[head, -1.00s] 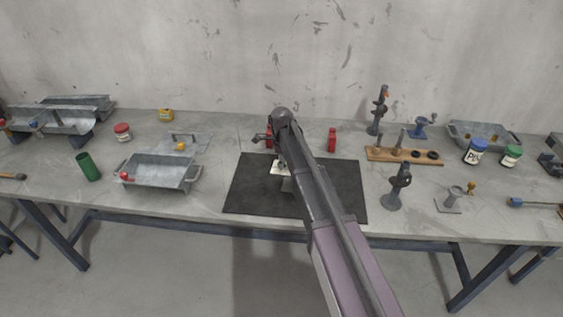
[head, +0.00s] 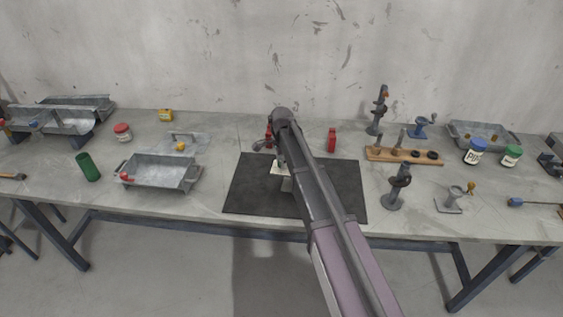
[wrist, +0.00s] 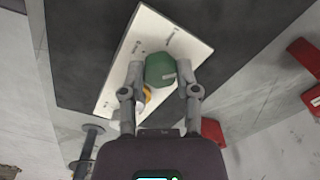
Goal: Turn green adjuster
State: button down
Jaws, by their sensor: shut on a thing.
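The green adjuster (wrist: 159,66) is a rounded green knob on a white plate (wrist: 118,78) in the wrist view. My gripper (wrist: 161,80) has a finger on each side of the knob and is shut on it. A yellow part (wrist: 147,94) shows just below the knob, partly hidden by the left finger. In the head view the white plate (head: 277,169) shows only in part beside my arm, over the dark mat (head: 245,190). The knob itself is hidden there.
Two red objects stand behind the mat, one (head: 332,140) right of my arm. A metal tray (head: 160,172) and a green cylinder (head: 88,167) lie to the left. A wooden rack (head: 400,156) and a dark stand (head: 397,190) are at right.

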jog(key=n, duration=0.6)
jog(key=shift+n, duration=0.3)
jog(key=n, duration=0.6)
jog(key=shift+s+d, duration=0.1)
jog(key=n, duration=0.6)
jog(key=shift+n, duration=0.3)
jog(key=n, duration=0.7)
jog(key=shift+c, duration=1.7)
grip_release()
